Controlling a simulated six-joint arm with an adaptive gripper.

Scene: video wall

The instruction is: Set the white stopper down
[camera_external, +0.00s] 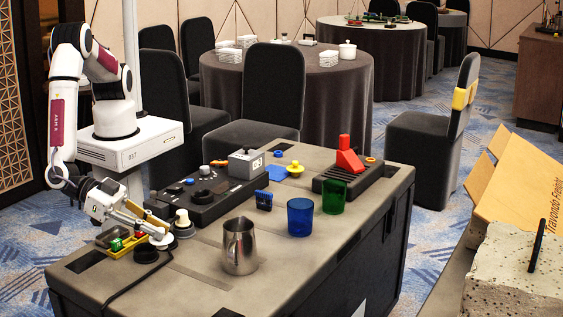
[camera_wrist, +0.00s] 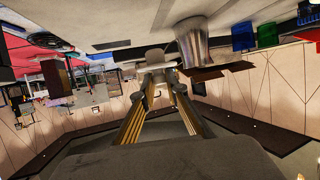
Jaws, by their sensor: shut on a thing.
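My gripper (camera_external: 160,233) is low over the near left end of the grey case top, its fingers pointing right and down. In the wrist view my gripper (camera_wrist: 155,84) has its fingers closed together on the white stopper (camera_wrist: 153,66), a pale, rounded piece at the tips. In the external view the stopper (camera_external: 163,240) is small and partly covered by the fingers. I cannot tell whether it touches the surface below. A cream-topped knob (camera_external: 182,217) on a round base stands just right of the fingertips.
A steel pitcher (camera_external: 239,246), blue cup (camera_external: 300,217) and green cup (camera_external: 334,197) stand to the right. A black control panel (camera_external: 210,195) lies behind. The front left top is mostly clear.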

